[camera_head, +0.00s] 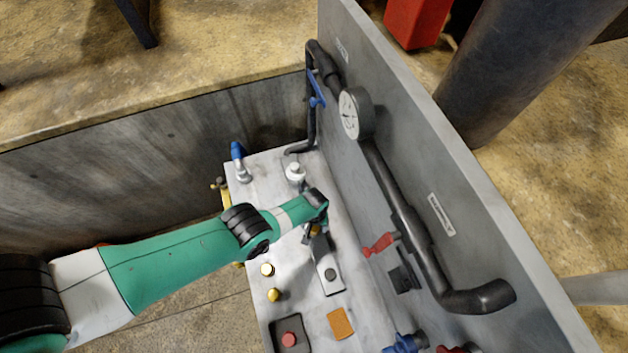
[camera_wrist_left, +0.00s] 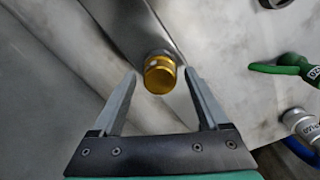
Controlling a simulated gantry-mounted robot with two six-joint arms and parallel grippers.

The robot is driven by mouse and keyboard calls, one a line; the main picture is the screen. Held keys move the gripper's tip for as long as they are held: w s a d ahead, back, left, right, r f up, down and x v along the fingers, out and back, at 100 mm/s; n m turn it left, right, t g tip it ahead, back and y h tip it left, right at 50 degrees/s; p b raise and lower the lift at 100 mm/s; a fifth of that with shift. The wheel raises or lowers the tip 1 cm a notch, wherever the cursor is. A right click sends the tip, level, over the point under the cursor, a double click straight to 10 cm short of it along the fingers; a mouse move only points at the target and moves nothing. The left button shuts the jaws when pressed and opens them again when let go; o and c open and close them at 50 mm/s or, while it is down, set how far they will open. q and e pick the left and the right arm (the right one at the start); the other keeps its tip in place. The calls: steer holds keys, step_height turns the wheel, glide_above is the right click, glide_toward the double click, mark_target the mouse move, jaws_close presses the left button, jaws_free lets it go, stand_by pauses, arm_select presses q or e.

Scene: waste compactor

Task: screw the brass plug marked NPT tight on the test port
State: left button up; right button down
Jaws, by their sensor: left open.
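A brass plug (camera_wrist_left: 160,76) sits at the end of a grey metal bar (camera_wrist_left: 140,22) in the left wrist view, with a grey collar behind it. No marking is legible on it. My left gripper (camera_wrist_left: 159,82) is open, with one finger on each side of the plug and visible gaps to both. In the head view my left gripper (camera_head: 314,238) reaches over the bench beside the panel, and its wrist hides part of that spot. My right gripper is not in view.
The grey panel (camera_head: 460,240) rises right of my arm, carrying a pipe, a gauge (camera_head: 352,113) and a red lever (camera_head: 378,245). A blue-handled fitting (camera_head: 238,152) and white fitting (camera_head: 295,173) stand behind. An orange block (camera_head: 340,323) and red-button box (camera_head: 289,340) lie in front.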

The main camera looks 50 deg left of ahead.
arm_select(q)
steer(key=n, duration=0.4)
steer(key=shift+n, duration=0.4)
steer(key=n, duration=0.4)
steer(key=shift+n, duration=0.4)
jaws_close()
steer(key=c, duration=0.6)
jaws_free()
jaws_close()
steer(key=m, duration=0.5)
steer(key=shift+m, duration=0.3)
steer(key=m, duration=0.4)
steer(key=shift+m, duration=0.4)
